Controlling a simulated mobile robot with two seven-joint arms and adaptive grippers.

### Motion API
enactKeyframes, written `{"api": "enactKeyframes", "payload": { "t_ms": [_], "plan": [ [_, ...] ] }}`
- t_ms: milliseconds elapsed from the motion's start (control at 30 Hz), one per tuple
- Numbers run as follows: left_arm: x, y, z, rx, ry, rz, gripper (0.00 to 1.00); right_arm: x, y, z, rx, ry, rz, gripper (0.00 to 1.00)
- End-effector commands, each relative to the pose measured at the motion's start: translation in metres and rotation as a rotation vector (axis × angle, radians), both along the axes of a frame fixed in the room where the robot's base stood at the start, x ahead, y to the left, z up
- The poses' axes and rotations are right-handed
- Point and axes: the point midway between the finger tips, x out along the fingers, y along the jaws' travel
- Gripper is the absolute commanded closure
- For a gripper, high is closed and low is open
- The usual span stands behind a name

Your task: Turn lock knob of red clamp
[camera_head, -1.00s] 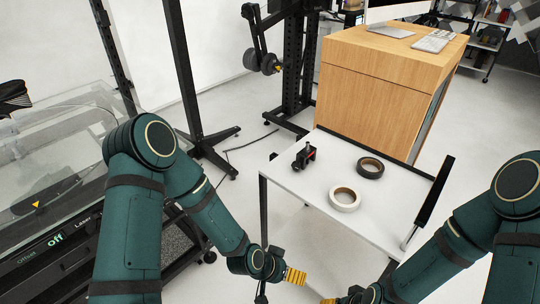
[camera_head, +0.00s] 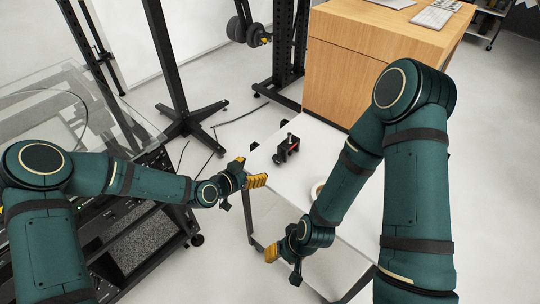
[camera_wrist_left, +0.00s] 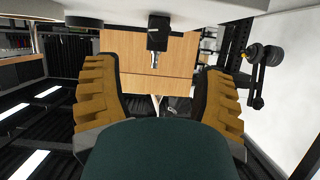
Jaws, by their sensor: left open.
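The clamp (camera_head: 287,149) is small and black with a little red on it, and a metal piece points up from its top. It stands near the far left part of the white table (camera_head: 262,207). In the left wrist view the clamp (camera_wrist_left: 158,32) appears upside down at the top centre, beyond my fingers. My left gripper (camera_head: 249,171) is open and empty, left of the clamp beside the table's left edge, not touching it. It also shows in the left wrist view (camera_wrist_left: 158,85). My right gripper (camera_head: 284,256) is lower, by the table's near edge; its opening is unclear.
A dark round thing (camera_wrist_left: 84,22) shows in the left wrist view. A wooden cabinet (camera_head: 350,80) stands behind the table. Black metal stands (camera_head: 186,115) are at left.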

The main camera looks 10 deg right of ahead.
Motion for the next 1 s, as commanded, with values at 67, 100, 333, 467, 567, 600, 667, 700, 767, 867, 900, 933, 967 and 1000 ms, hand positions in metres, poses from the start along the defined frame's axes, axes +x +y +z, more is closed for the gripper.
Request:
{"api": "enactKeyframes", "payload": {
  "t_ms": [67, 100, 333, 467, 567, 600, 667, 700, 767, 867, 900, 933, 967, 1000],
  "plan": [
    [0.005, -0.008, -0.005, -0.001, 0.001, -0.001, 0.3, 0.0, 0.0, -0.002, 0.0, 0.0, 0.0, 0.53],
    [0.008, -0.013, -0.007, -0.001, 0.0, -0.002, 0.3, 0.0, 0.0, -0.003, 0.0, 0.0, 0.0, 0.53],
    [0.034, -0.045, -0.025, -0.001, 0.003, -0.001, 0.3, 0.001, 0.0, -0.008, 0.0, -0.003, -0.001, 0.53],
    [0.048, -0.063, -0.035, -0.001, 0.003, -0.001, 0.3, 0.002, 0.0, -0.011, -0.001, -0.005, -0.001, 0.53],
    [0.058, -0.075, -0.041, -0.001, 0.003, 0.0, 0.3, 0.002, 0.0, -0.013, -0.001, -0.006, -0.001, 0.53],
    [0.061, -0.08, -0.044, -0.001, 0.003, -0.001, 0.3, 0.003, 0.0, -0.014, -0.001, -0.007, -0.002, 0.53],
    [0.066, -0.085, -0.046, -0.001, 0.003, 0.0, 0.3, 0.003, 0.0, -0.015, -0.001, -0.007, -0.002, 0.53],
    [0.068, -0.087, -0.048, -0.001, 0.003, 0.0, 0.3, 0.003, 0.0, -0.016, -0.001, -0.008, -0.002, 0.53],
    [0.071, -0.091, -0.049, -0.001, 0.003, 0.0, 0.3, 0.003, 0.0, -0.016, -0.001, -0.008, -0.002, 0.53],
    [0.074, -0.094, -0.051, 0.0, 0.004, 0.0, 0.3, 0.003, 0.0, -0.017, -0.001, -0.008, -0.002, 0.53],
    [0.075, -0.095, -0.051, 0.0, 0.004, 0.0, 0.3, 0.003, 0.0, -0.017, -0.001, -0.008, -0.002, 0.53],
    [0.075, -0.096, -0.052, -0.001, 0.004, -0.001, 0.3, 0.003, 0.0, -0.017, -0.001, -0.009, -0.002, 0.53],
    [0.075, -0.096, -0.052, -0.001, 0.004, -0.001, 0.3, 0.003, 0.0, -0.017, -0.001, -0.009, -0.002, 0.53],
    [0.075, -0.096, -0.052, -0.001, 0.004, -0.001, 0.3, 0.003, 0.0, -0.017, -0.001, -0.009, -0.002, 0.53]
  ]
}}
